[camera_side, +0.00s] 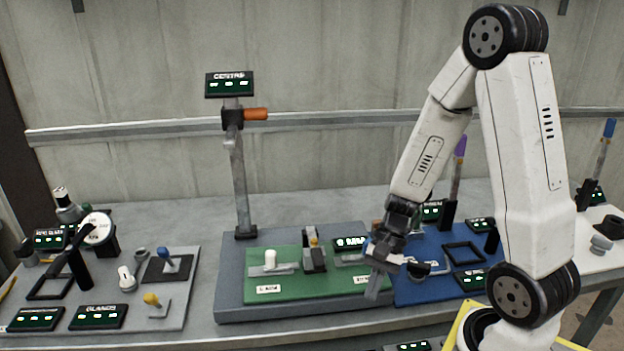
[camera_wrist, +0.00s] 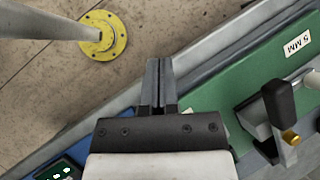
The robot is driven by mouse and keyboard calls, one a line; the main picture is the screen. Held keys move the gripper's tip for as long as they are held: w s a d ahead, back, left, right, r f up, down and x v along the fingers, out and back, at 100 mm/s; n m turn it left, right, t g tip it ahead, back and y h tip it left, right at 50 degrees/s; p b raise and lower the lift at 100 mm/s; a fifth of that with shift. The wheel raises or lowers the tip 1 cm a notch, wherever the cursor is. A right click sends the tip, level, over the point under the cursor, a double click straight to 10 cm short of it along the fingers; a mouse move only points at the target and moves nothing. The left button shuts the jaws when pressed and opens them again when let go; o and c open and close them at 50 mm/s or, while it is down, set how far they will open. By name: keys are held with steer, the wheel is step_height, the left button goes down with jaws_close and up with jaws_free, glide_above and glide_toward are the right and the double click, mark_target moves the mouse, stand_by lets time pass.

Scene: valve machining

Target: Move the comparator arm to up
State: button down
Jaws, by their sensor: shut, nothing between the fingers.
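My gripper (camera_side: 375,285) is shut and empty, pointing down in front of the right end of the green board. In the wrist view its closed fingers (camera_wrist: 159,80) show over the front edge of the bench, touching nothing I can make out. No label reading comparator is legible. A white round dial (camera_side: 97,229) stands on the left grey board, with a dark tilted arm on a black post (camera_side: 78,265) beside it.
The green board (camera_side: 330,285) holds a white knob (camera_side: 270,259) and a grey-black clamp (camera_side: 314,250); the clamp's brass knob (camera_wrist: 290,137) shows in the wrist view. A blue board (camera_side: 410,292) lies behind my gripper. Purple-handled (camera_side: 460,147) and blue-handled (camera_side: 609,128) posts stand right.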

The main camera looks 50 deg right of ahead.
mark_target(314, 246)
steer(key=w+d+m+t+y, duration=0.1)
steer(key=d+m+t, duration=0.1)
steer(key=m+t, duration=0.1)
steer(key=w+d+m+t+y, duration=0.1)
steer(key=w+d+m+t, duration=0.1)
steer(key=m, duration=0.3)
steer(key=w+d+r+m+t+y, duration=0.1)
steer(key=w+d+m+t, duration=0.1)
steer(key=d+m+t, duration=0.1)
steer(key=shift+d+m+t+y, duration=0.1)
steer(key=shift+m+t+y, duration=0.2)
steer(key=shift+m+t, duration=0.55)
steer(key=shift+d+r+m+t, duration=0.1)
steer(key=shift+d+m+t, duration=0.15)
steer(key=shift+d+m, duration=0.2)
steer(key=shift+w, duration=0.1)
steer(key=shift+a, duration=0.1)
steer(key=shift+x, duration=4.95)
steer(key=shift+r, duration=0.15)
